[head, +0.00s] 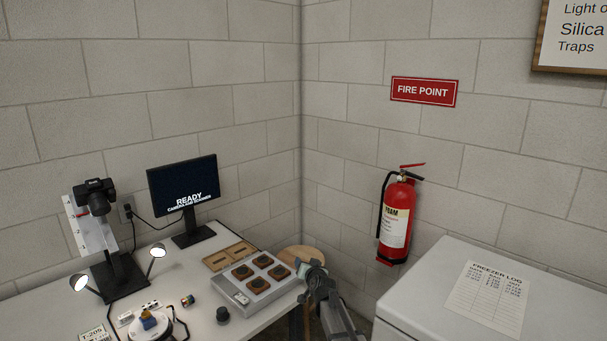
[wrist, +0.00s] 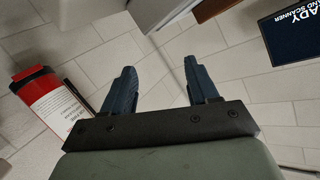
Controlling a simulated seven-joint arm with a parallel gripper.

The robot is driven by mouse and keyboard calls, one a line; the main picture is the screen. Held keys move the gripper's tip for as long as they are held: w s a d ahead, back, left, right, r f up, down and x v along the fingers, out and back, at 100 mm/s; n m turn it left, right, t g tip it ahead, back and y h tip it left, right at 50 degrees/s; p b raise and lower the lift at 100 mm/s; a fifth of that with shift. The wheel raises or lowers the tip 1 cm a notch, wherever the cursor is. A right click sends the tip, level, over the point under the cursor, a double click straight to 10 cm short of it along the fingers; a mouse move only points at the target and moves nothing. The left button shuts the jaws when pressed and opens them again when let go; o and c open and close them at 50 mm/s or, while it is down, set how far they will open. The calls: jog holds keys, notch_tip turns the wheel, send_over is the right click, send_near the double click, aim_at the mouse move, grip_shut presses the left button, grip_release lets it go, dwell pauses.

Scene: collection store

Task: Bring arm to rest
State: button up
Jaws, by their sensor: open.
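In the wrist view my gripper (wrist: 157,85) shows two dark blue fingers spread apart, with nothing between them. Behind the fingers is only block wall. In the head view part of my arm (head: 325,292) shows low in the middle, at the right end of the white bench (head: 190,262); the fingertips are too small to make out there.
A fire extinguisher (head: 397,220) hangs on the right wall and also shows in the wrist view (wrist: 55,105). A white freezer (head: 425,285) stands at right. A monitor (head: 183,188) and camera stand (head: 118,275) are left.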

jog(key=s+d+f+t+h, duration=0.1)
jog(key=s+d+f+h, duration=0.2)
jog(key=s+d+f, duration=0.45)
jog(key=s+d+f+n+g, duration=0.15)
jog(key=s+f+g, duration=0.25)
jog(key=s+f, duration=0.7)
jog(key=s+d+f+g, duration=0.2)
jog(key=s+f+g, duration=0.3)
jog(key=s+f, duration=0.6)
jog(key=s+d+f+g, duration=0.1)
jog(key=s+f+g, duration=0.3)
jog(key=s, duration=0.5)
jog(key=s+d+f+g, duration=0.1)
jog(key=s+f+g, duration=0.1)
jog(key=s+f, duration=0.55)
jog(key=s+d+g, duration=0.1)
jog(key=s+g, duration=0.2)
jog(key=s, duration=0.8)
jog(key=s+d+r+g, duration=0.1)
jog(key=s+g, duration=0.3)
jog(key=s, duration=0.8)
jog(key=shift+d+h, duration=0.3)
jog(key=shift+d, duration=0.2)
jog(key=shift+n, duration=0.25)
jog(key=shift+c, duration=0.4)
